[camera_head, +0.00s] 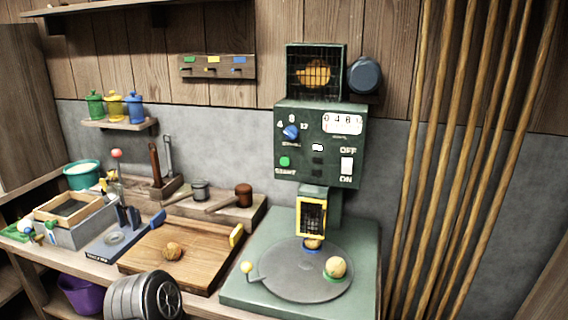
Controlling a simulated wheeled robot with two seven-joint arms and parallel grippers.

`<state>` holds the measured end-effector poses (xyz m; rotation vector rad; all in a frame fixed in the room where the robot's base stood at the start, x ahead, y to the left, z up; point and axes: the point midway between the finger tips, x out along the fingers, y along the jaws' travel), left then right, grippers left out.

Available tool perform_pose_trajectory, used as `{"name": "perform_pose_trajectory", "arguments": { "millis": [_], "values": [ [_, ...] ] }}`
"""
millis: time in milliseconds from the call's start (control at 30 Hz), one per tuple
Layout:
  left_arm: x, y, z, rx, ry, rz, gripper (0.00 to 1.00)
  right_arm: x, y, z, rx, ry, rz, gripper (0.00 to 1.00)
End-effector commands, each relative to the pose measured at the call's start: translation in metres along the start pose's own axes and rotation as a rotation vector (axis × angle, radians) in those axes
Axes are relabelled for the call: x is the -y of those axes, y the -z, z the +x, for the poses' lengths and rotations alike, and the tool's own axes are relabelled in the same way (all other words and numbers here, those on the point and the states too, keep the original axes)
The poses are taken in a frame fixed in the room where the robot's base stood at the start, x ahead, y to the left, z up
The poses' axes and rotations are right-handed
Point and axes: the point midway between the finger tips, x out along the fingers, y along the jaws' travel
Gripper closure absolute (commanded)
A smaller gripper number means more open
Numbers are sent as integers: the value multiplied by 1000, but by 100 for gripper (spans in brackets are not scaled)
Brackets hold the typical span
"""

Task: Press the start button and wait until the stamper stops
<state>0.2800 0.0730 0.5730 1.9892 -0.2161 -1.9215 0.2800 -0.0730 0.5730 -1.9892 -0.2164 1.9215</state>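The green stamping machine (262,290) stands right of centre. Its green start button (285,161) is at the lower left of the control panel (315,179), above the word START. The panel also has a blue dial (291,132), a counter display (343,123) and a white OFF/ON switch (347,167). The stamper (311,217), in a yellow-framed guard, is above a brown ball (313,243) on a blue holder. Another ball (336,266) sits on a green holder on the round turntable (295,275). Neither of my grippers can be made out in this view.
A grey ribbed cylinder (135,298), perhaps part of my arm, is at the bottom left. Tools and a wooden box (70,212) crowd the left bench. Wooden poles (470,150) stand at right.

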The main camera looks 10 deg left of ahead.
Motion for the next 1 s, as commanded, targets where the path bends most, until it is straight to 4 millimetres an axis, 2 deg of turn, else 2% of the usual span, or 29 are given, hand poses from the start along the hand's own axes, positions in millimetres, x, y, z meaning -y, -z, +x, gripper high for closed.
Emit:
{"name": "perform_pose_trajectory", "arguments": {
  "millis": [67, 433, 1000],
  "values": [
    [0, 0, 0, 0, 0, 0, 69, 0, 0, 0, 0, 0, 0, 64],
    [0, 0, 0, 0, 0, 0, 99, 0, 0, 0, 0, 0, 0, 64],
    [0, 0, 0, 0, 0, 0, 100, 0, 0, 0, 0, 0, 0, 64]
  ]
}}
